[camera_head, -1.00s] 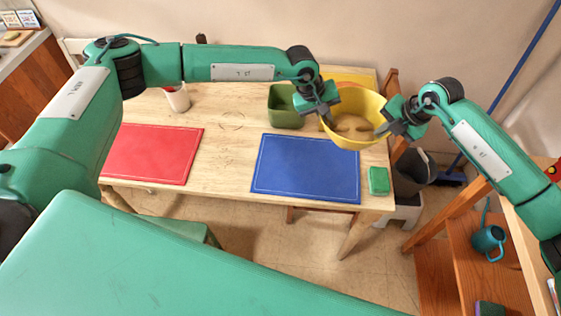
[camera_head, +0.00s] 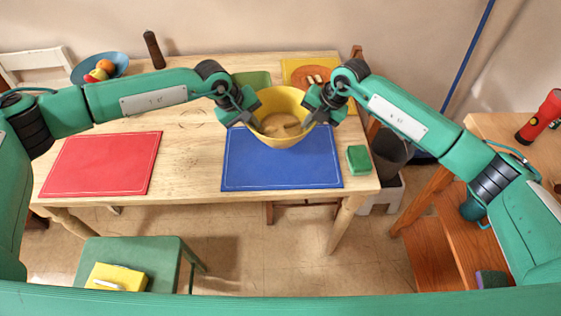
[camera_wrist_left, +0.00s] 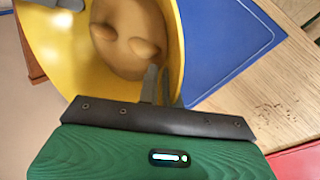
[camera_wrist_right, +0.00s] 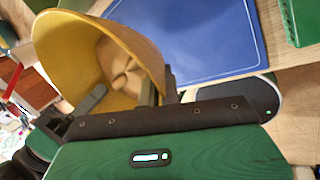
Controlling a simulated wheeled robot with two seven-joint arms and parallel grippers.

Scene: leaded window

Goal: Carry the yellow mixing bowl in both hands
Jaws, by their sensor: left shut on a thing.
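The yellow mixing bowl (camera_head: 281,96) is between my two grippers, over the back part of the blue mat (camera_head: 282,172). It holds a tan mass with a few lumps. My left gripper (camera_head: 250,117) is shut on its left rim; in the left wrist view one finger is inside the wall and one outside (camera_wrist_left: 156,85). My right gripper (camera_head: 313,114) is at the right rim, and in the right wrist view its fingers (camera_wrist_right: 160,88) straddle the wall closely. The bowl looks roughly level; its underside is hidden.
A red mat (camera_head: 102,165) lies at left. A green container (camera_head: 252,78) and a yellow mat (camera_head: 296,66) with an orange round thing are behind the bowl. A green block (camera_head: 359,159) is at the right edge. A green stool (camera_head: 171,262) stands in front.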

